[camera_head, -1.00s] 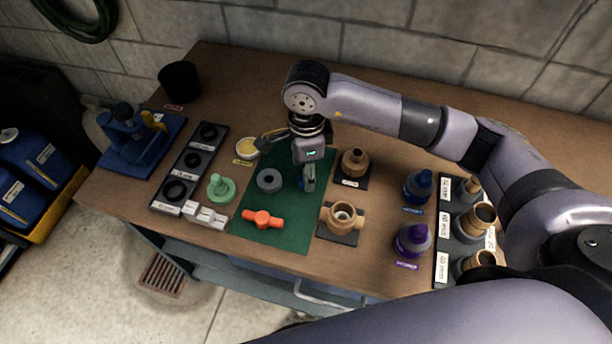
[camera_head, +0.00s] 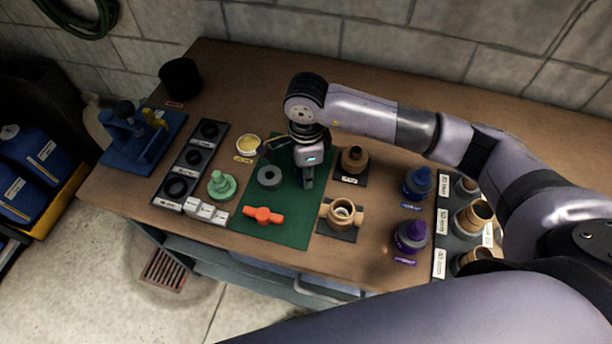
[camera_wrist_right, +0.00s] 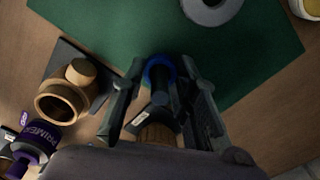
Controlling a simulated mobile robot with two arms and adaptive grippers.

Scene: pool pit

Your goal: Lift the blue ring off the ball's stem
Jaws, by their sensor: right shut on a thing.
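My right gripper (camera_head: 307,182) points down over the right part of the green mat (camera_head: 285,225). The wrist view shows its fingers (camera_wrist_right: 160,75) on either side of the blue ring (camera_wrist_right: 158,66), shut on it. A dark cylindrical part shows within and below the ring; I cannot tell whether it is the ball's stem. The ball itself is not clearly visible behind the fingers. My left gripper is in neither view.
A grey ring-shaped part (camera_head: 269,177) and an orange handle (camera_head: 263,215) lie on the mat. Brown fittings (camera_head: 353,160) and (camera_head: 341,214) stand to the right. Blue (camera_head: 418,184) and purple (camera_head: 411,236) bottles stand farther right.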

